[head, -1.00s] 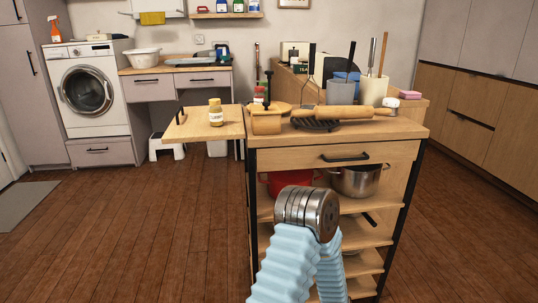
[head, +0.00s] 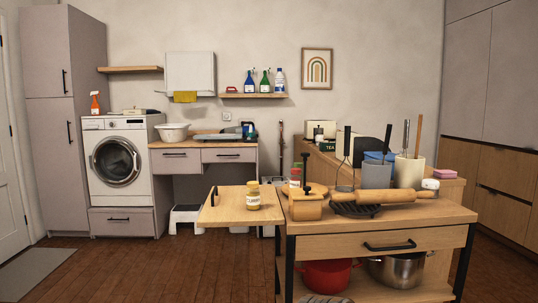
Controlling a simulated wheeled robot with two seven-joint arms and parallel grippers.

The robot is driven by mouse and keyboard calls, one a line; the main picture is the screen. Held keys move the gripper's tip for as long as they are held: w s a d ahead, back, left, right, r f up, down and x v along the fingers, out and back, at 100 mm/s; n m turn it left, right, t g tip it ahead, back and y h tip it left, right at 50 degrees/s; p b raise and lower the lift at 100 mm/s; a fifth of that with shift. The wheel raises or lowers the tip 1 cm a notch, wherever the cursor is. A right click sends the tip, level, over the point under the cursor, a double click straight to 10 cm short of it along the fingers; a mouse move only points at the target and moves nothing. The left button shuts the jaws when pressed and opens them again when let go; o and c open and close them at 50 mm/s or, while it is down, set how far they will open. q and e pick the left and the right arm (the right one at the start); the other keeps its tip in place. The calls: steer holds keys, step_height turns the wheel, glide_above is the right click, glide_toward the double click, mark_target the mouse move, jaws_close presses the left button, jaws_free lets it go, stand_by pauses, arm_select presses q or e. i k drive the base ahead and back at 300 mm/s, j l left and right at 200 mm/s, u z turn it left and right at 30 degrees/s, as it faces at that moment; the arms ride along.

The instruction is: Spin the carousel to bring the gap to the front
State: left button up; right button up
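A round wooden disc (head: 317,189), which may be the carousel, shows only in part on the kitchen cart, behind a wooden block (head: 306,209) with a dark upright handle. A jar with a red lid (head: 295,176) stands beside the handle, partly hidden. I cannot make out the gap. A single jar with a yellowish lid and a label (head: 253,196) stands upright on the cart's side leaf (head: 228,209). Neither of my grippers is in view. Only a sliver of a rounded grey part, probably mine, shows at the bottom edge.
The cart top (head: 437,213) also holds a rolling pin (head: 396,197), a black ridged pan (head: 355,209), a grey utensil pot (head: 376,175) and a cream crock (head: 410,171). A red pot (head: 326,275) and a steel pot (head: 395,270) sit below.

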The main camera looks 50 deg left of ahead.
mark_target(322, 188)
steer(key=j+u, duration=0.25)
steer(key=u, duration=0.25)
steer(key=j+u, duration=0.25)
steer(key=u, duration=0.25)
steer(key=j+u, duration=0.25)
steer(key=u, duration=0.2)
steer(key=i+j+u, duration=0.15)
steer(key=u, duration=0.35)
steer(key=i+j+u, duration=0.1)
steer(key=j+u, duration=0.15)
steer(key=u, duration=0.25)
steer(key=i+j+u, duration=0.1)
steer(key=u, duration=0.4)
steer(key=i+u, duration=0.15)
steer(key=i+z, duration=0.15)
steer(key=z, duration=0.3)
steer(key=i+z, duration=0.15)
steer(key=z, duration=0.25)
steer(key=i+j+z, duration=0.1)
steer(key=z, duration=0.35)
steer(key=i+j+z, duration=0.1)
steer(key=z, duration=0.35)
steer(key=i+j+z, duration=0.1)
steer(key=z, duration=0.35)
steer(key=j+z, duration=0.4)
steer(key=i+j+z, duration=0.2)
steer(key=z, duration=0.15)
steer(key=i+j+z, duration=0.1)
steer(key=j+z, duration=0.25)
